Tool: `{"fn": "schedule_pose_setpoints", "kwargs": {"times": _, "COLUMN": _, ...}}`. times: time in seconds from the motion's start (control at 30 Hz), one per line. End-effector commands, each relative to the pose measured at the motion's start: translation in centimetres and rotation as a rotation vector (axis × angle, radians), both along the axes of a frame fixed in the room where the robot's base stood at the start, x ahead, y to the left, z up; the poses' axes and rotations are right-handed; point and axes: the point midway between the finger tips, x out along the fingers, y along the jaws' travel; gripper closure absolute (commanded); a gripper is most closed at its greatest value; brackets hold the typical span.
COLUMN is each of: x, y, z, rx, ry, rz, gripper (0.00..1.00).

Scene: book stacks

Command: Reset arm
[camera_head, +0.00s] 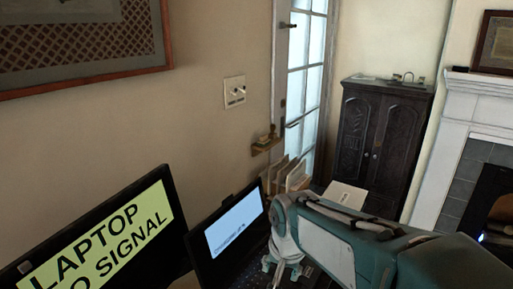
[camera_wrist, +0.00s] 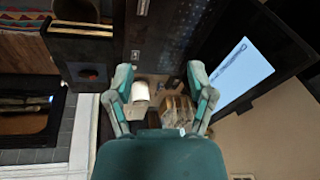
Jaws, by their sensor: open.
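My teal gripper shows in the wrist view (camera_wrist: 160,76) with its two fingers spread wide apart. Nothing is held between the fingertips. In the head view my arm reaches in from the lower right, and the gripper (camera_head: 283,266) points down just right of the laptop with the lit screen. The lower part of the gripper is small and partly cut off there, so its height above the surface is hard to tell.
A laptop (camera_head: 236,228) stands beside the gripper, and a monitor (camera_head: 100,235) reading "NO SIGNAL" is at lower left. Upright papers (camera_head: 291,174) stand behind. A white cylinder (camera_wrist: 140,97) lies beyond the fingers. A dark cabinet (camera_head: 382,142) and white fireplace (camera_head: 455,145) are farther right.

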Motion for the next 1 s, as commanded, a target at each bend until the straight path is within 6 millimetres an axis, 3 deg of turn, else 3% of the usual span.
{"fn": "schedule_pose_setpoints", "kwargs": {"times": 0.3, "x": -6.6, "y": -5.9, "z": 3.3, "rx": -0.051, "ry": -0.129, "rz": 0.115, "gripper": 0.3}}
{"fn": "schedule_pose_setpoints", "kwargs": {"times": 0.6, "x": -12.7, "y": -9.5, "z": 3.8, "rx": -0.134, "ry": -0.233, "rz": 0.221, "gripper": 0.3}}
{"fn": "schedule_pose_setpoints", "kwargs": {"times": 0.8, "x": -14.4, "y": -10.3, "z": 3.5, "rx": -0.166, "ry": -0.26, "rz": 0.255, "gripper": 0.3}}
{"fn": "schedule_pose_setpoints", "kwargs": {"times": 1.0, "x": -14.5, "y": -10.4, "z": 3.4, "rx": -0.168, "ry": -0.26, "rz": 0.258, "gripper": 0.3}}
